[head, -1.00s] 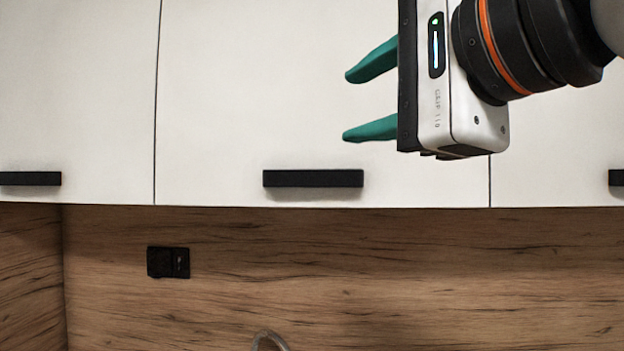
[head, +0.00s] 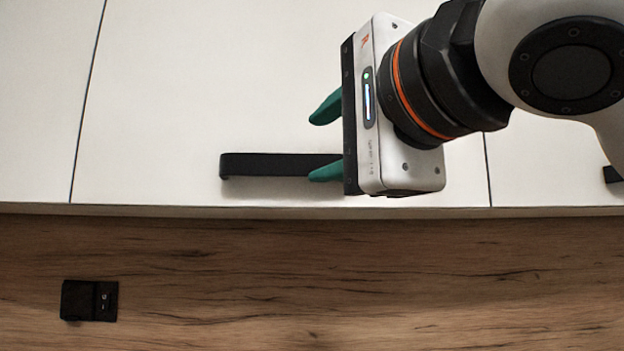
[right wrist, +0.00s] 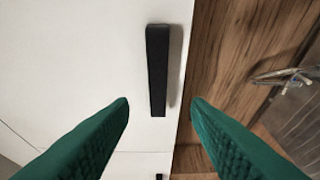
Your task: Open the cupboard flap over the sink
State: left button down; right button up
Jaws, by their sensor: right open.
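The white cupboard flap (head: 200,90) fills the middle of the head view and looks closed. Its black bar handle (head: 275,164) runs level along its lower edge; the handle's right end is hidden behind my gripper. In the right wrist view the handle (right wrist: 157,70) stands upright in the picture, beyond and between the fingertips. My right gripper (head: 324,142) is open, its two green fingers apart, one above the handle's line and one overlapping it in the head view. My left gripper is not in view.
A wooden splashback (head: 330,280) lies below the cupboards, with a black socket (head: 90,300) at left. Neighbouring white doors (head: 40,90) flank the flap. The right wrist view shows a metal tap (right wrist: 282,76) beyond the flap's lower edge.

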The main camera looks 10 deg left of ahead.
aim_at(285, 165)
jog(key=p+x, duration=0.3)
jog(key=x, duration=0.6)
jog(key=shift+r, duration=0.2)
jog(key=shift+w+a+p, duration=0.35)
jog(key=shift+w+a, duration=0.05)
jog(key=shift+w, duration=0.05)
jog(key=shift+f, duration=0.1)
jog(key=shift+w, duration=0.1)
jog(key=shift+c, duration=0.2)
grip_shut()
